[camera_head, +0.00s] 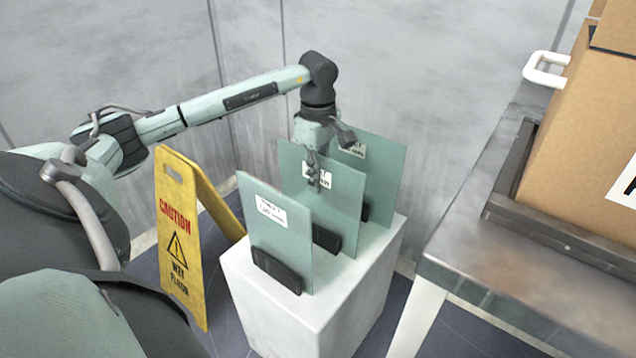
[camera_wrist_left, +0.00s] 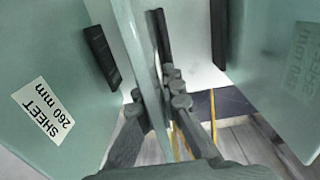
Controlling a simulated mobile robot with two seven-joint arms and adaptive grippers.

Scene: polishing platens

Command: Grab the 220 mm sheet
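Three upright glassy green sheets stand in black holders on a white pedestal (camera_head: 270,305). The front sheet (camera_head: 268,235) and the back sheet (camera_head: 385,160) flank the middle sheet (camera_head: 345,225), whose label is partly covered by my fingers. My left gripper (camera_head: 314,178) is at the upper part of the middle sheet. In the left wrist view, the left gripper (camera_wrist_left: 155,100) has one finger on each side of this edge-on sheet, seemingly closed against it. A sheet labelled "SHEET 260 mm" (camera_wrist_left: 50,75) is at left there; another sheet (camera_wrist_left: 275,70) at right has a reversed label, hard to read. My right gripper is not visible.
A yellow wet-floor sign (camera_head: 178,235) stands left of the pedestal. A metal table (camera_head: 480,245) at right carries a cardboard box (camera_head: 580,130) in a dark tray frame. Grey walls close off the back. The neighbouring sheets leave narrow gaps beside the gripper.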

